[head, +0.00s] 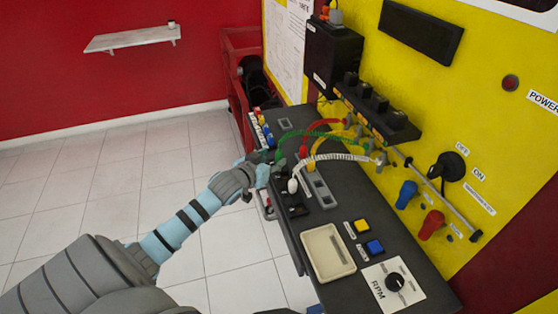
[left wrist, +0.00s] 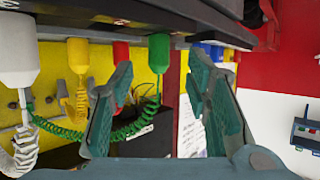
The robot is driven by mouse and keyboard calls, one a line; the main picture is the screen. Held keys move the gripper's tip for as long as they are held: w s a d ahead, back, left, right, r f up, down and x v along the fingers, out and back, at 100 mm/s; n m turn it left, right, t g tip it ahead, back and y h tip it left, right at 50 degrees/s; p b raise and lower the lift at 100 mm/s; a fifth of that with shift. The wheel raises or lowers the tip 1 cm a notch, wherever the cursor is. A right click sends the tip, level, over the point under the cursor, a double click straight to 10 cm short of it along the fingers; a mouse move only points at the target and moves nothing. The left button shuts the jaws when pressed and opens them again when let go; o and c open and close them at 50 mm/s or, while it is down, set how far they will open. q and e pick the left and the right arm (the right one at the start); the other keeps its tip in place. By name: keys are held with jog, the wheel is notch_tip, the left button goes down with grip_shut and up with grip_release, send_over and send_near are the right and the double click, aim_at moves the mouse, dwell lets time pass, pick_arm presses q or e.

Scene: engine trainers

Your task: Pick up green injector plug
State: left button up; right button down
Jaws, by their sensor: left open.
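In the head view my left gripper (head: 268,168) is at the left edge of the dark console, beside the start of the green cable (head: 310,134). The green plug is mostly hidden there. My right gripper is not in view.
Close by stand the red plug (left wrist: 120,51), the yellow plug (left wrist: 77,54) and the white plug (left wrist: 17,52), with coiled cables. A beige tray (head: 328,252) and buttons sit on the console's near part. The yellow panel (head: 480,130) rises behind. The tiled floor at left is clear.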

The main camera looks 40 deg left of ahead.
aim_at(277, 155)
pick_arm(q)
jog(key=shift+b+x, duration=0.35)
jog(key=shift+x, duration=1.6)
jog(key=shift+r, duration=0.25)
jog(key=c, duration=1)
jog(key=shift+c, duration=0.2)
